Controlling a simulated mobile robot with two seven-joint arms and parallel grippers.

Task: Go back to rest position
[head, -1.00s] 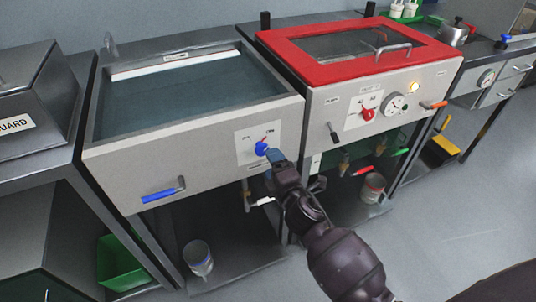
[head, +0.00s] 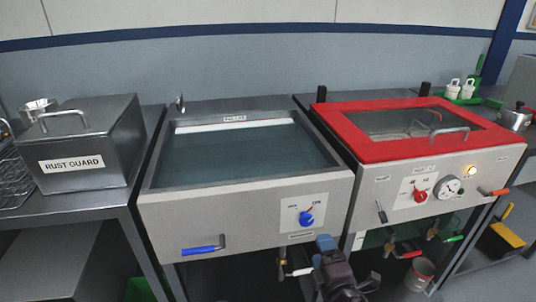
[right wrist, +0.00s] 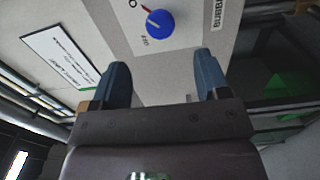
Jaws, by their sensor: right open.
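My right gripper (head: 327,243) is low in front of the left tank, a little below and to the right of its blue knob (head: 306,219). In the right wrist view the gripper (right wrist: 165,80) has its two blue fingers spread with nothing between them. The blue knob (right wrist: 160,23) shows beyond the fingertips, apart from them. My left gripper is not in view.
The water-filled left tank (head: 170,222) has a blue-handled lever (head: 203,249) on its front. The red-lidded tank (head: 370,152) stands to its right. A box marked RUST GUARD (head: 85,150) sits on the left counter. A bucket (head: 419,273) stands below at right.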

